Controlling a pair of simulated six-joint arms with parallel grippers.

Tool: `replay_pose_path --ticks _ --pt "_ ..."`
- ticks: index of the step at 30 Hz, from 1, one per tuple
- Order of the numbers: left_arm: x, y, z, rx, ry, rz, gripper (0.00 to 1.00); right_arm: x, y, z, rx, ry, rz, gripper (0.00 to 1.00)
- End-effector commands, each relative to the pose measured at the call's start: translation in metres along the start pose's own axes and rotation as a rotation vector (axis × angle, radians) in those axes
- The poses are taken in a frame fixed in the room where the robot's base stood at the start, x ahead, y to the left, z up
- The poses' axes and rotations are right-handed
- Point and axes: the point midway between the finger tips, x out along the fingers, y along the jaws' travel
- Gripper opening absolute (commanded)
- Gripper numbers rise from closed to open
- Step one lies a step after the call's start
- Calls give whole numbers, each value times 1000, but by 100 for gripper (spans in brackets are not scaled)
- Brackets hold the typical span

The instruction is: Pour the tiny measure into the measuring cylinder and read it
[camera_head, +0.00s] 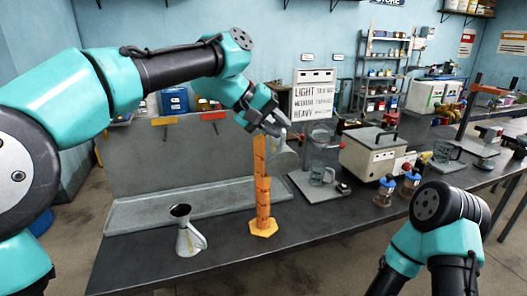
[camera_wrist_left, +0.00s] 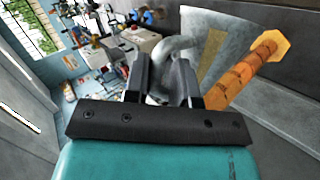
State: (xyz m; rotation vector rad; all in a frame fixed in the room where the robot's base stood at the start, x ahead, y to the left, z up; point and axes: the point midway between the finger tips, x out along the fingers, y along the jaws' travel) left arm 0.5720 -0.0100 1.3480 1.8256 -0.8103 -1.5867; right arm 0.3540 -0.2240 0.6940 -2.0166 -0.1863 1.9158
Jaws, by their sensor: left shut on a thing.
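The orange measuring cylinder (camera_head: 262,190) stands upright on its hexagonal foot on the dark bench, and it also shows in the left wrist view (camera_wrist_left: 240,75). My left gripper (camera_head: 273,127) is shut on the curved grey handle of a small grey measure (camera_wrist_left: 222,38) with a yellowish strip on its side. I cannot tell whether the measure touches the cylinder or whether anything flows. Another grey conical measure (camera_head: 187,238) with a dark mouth stands on the bench to the left. My right gripper is out of view.
A glass jug (camera_head: 322,165) stands on a grey plate behind and right of the cylinder. A white apparatus box (camera_head: 375,155) and small red-and-blue fittings (camera_head: 386,188) are further right. A low grey tray (camera_head: 135,215) runs along the back.

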Motion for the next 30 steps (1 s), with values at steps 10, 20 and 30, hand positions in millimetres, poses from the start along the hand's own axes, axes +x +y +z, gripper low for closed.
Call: replay_pose_path --ticks 10,20,30 --pt "-2 0 -1 -7 -3 2 0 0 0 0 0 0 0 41" --pt "-3 0 -2 -16 -6 5 0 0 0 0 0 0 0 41" --pt "-5 1 -3 -25 -10 7 0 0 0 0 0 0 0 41"
